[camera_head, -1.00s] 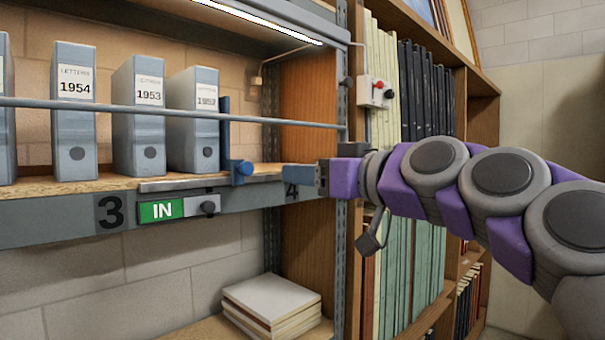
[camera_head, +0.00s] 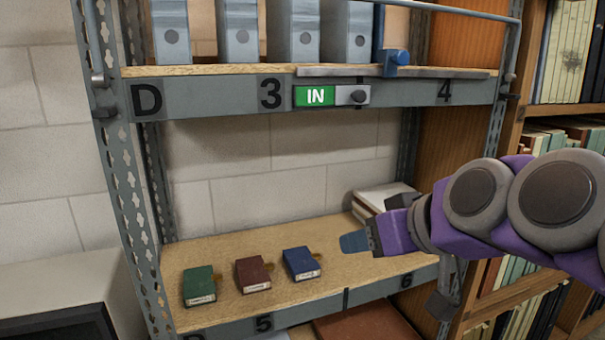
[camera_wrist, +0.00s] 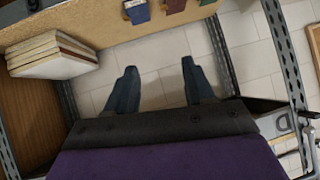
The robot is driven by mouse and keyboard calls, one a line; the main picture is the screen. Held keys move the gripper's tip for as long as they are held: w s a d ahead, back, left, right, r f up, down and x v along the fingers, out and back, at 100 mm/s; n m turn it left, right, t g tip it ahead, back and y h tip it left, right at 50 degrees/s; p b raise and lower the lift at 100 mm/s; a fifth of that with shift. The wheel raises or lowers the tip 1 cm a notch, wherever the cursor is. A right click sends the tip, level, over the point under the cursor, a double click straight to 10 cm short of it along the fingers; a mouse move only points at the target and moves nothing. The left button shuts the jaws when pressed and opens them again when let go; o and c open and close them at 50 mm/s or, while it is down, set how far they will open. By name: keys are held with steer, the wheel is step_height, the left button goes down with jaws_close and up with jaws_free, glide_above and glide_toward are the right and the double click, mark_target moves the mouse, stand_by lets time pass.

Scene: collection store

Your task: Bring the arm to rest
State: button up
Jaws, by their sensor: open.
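My arm reaches in from the right in the head view, its purple and grey links stretched out to the left. My gripper (camera_head: 355,243) is in front of the lower shelf (camera_head: 225,255), to the right of the blue box. In the wrist view my gripper (camera_wrist: 158,75) has its two blue fingers spread well apart.
The lower shelf holds small green (camera_head: 199,286), maroon (camera_head: 252,274) and blue (camera_head: 301,263) boxes, and a pale book stack (camera_head: 375,203) at the back right. The upper shelf edge (camera_head: 205,101) carries an IN sign (camera_head: 315,96) below grey binders (camera_head: 235,32). Bookshelves stand at right.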

steer(key=s+f+m+g+h+b, duration=0.1)
steer(key=s+f+g, duration=0.1)
steer(key=s+f, duration=0.35)
steer(key=s+f+g+h+b, duration=0.1)
steer(key=s+f+g, duration=0.1)
steer(key=f, duration=0.7)
steer(key=s+f+m+g+h, duration=0.1)
steer(key=s+f+g, duration=0.1)
steer(key=s+f, duration=0.35)
steer(key=s+d+f+m+g+h+b, duration=0.1)
steer(key=s+d+f+g, duration=0.1)
steer(key=s+f, duration=0.4)
steer(key=s+d+f+m+g+h+b, duration=0.1)
steer(key=s+d+f+g, duration=0.1)
steer(key=s+f, duration=0.4)
steer(key=shift+f+g+h, duration=0.3)
steer(key=shift+f+g, duration=0.1)
steer(key=shift+f, duration=0.15)
steer(key=shift+a, duration=0.1)
steer(key=shift+c, duration=1)
steer(key=shift+w, duration=0.15)
